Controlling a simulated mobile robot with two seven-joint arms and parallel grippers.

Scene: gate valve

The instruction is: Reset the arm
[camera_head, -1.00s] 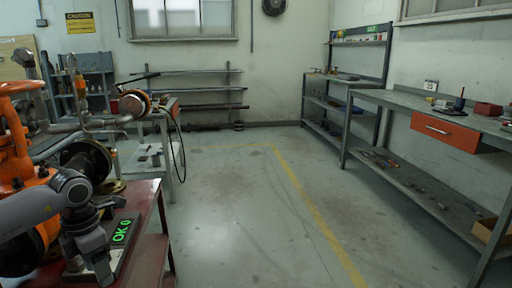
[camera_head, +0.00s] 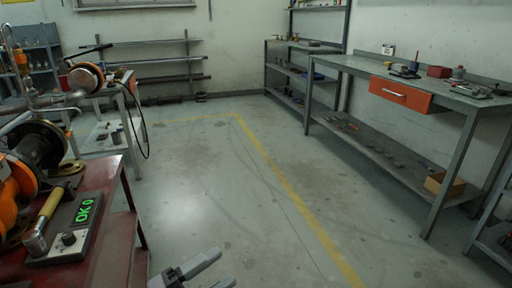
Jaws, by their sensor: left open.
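My left gripper (camera_head: 226,267) shows at the bottom edge, left of the middle. Its grey fingers are spread and empty, over the floor to the right of the red bench (camera_head: 112,245). The orange gate valve (camera_head: 14,195) is cut off by the left edge, with a dark round flange (camera_head: 35,148) beside it. On the bench a small grey box (camera_head: 68,243) shows green "OK 0" on its display. A tool with a yellow handle (camera_head: 50,203) lies beside the display. My right gripper is not in view.
A grey workbench (camera_head: 440,92) with an orange drawer (camera_head: 400,94) runs along the right. A cart with a grinder-like machine (camera_head: 86,77) and a hanging cable stands behind the red bench. The middle floor (camera_head: 215,170), crossed by a yellow line, is clear.

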